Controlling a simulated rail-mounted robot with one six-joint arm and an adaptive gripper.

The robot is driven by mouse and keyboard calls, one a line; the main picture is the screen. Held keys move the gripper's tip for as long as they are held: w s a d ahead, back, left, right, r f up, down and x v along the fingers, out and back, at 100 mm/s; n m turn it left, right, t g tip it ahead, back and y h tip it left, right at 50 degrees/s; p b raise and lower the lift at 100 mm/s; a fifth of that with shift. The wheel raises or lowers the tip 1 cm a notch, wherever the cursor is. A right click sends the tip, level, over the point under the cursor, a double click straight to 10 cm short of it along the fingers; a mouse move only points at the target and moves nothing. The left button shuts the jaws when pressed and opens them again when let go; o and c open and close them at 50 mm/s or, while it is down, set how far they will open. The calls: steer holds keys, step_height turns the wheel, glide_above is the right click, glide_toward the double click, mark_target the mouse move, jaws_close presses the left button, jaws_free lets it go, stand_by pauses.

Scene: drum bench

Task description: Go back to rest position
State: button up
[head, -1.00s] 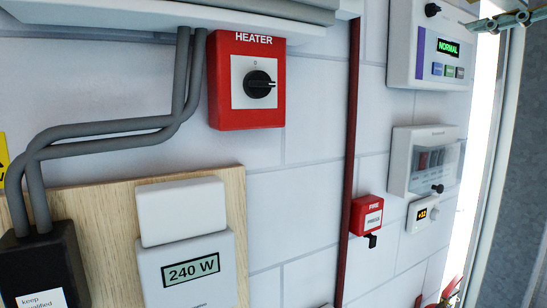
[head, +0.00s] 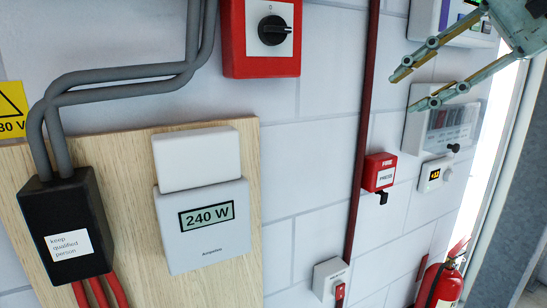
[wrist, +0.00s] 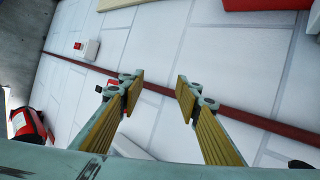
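My gripper (head: 420,80) is at the upper right of the head view, in front of the wall, with its two fingers apart and nothing between them. In the wrist view my gripper (wrist: 157,92) also shows open, its two fingers with yellowish pads spread wide over the white wall. The fingers overlap the view of the grey control box and the breaker box but hold neither.
The wall carries a red heater switch (head: 261,58), a meter reading 240 W (head: 203,240), a red fire call box (head: 380,171), a breaker box (head: 452,127) and a dark red pipe (head: 361,150). A fire extinguisher (head: 447,288) stands at lower right.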

steer(key=s+a+f+n+g+h, duration=0.25)
steer(key=s+a+f, duration=0.2)
steer(key=f, duration=0.35)
steer(key=s+a+f+n+g+h, duration=0.1)
steer(key=s+a+f+n+g, duration=0.25)
steer(key=s+f, duration=0.4)
steer(key=s+d+f+n+t+h+b, duration=0.1)
steer(key=s+f+b, duration=0.3)
steer(key=s+f, duration=0.4)
steer(key=s+d+f+n+t+h+b, duration=0.1)
steer(key=s+d+f+t+h+b, duration=0.1)
steer(key=s+f, duration=0.6)
step_height(320, 180, down, 4)
steer(key=shift+s+d+r+n+t+h+b, duration=0.2)
steer(key=shift+n+t+h+b, duration=0.15)
steer(key=shift+h+b, duration=0.7)
steer(key=shift+w, duration=0.1)
steer(key=shift+c, duration=0.4)
